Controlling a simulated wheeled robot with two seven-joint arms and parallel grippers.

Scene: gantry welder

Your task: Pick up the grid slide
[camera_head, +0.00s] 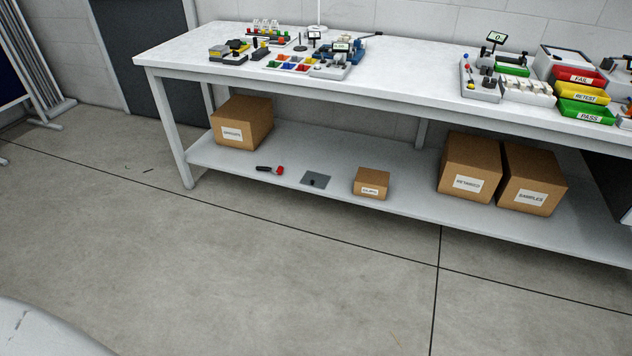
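I cannot pick out the grid slide for certain at this distance. A flat grey square plate (322,177) with a small dark upright piece on it lies on the lower shelf of the white workbench. A red and black hand tool (270,170) lies to its left. On the bench top at the left is a group of small parts, with a tray of coloured squares (290,63) and a blue and grey device (340,62) with a small display. Neither of my grippers is in view.
The lower shelf (410,207) also holds several cardboard boxes, including a small one (371,183) right of the plate. Red, yellow and green bins (588,110) stand on the bench top (420,62) at the right. The concrete floor (220,260) before the bench is clear.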

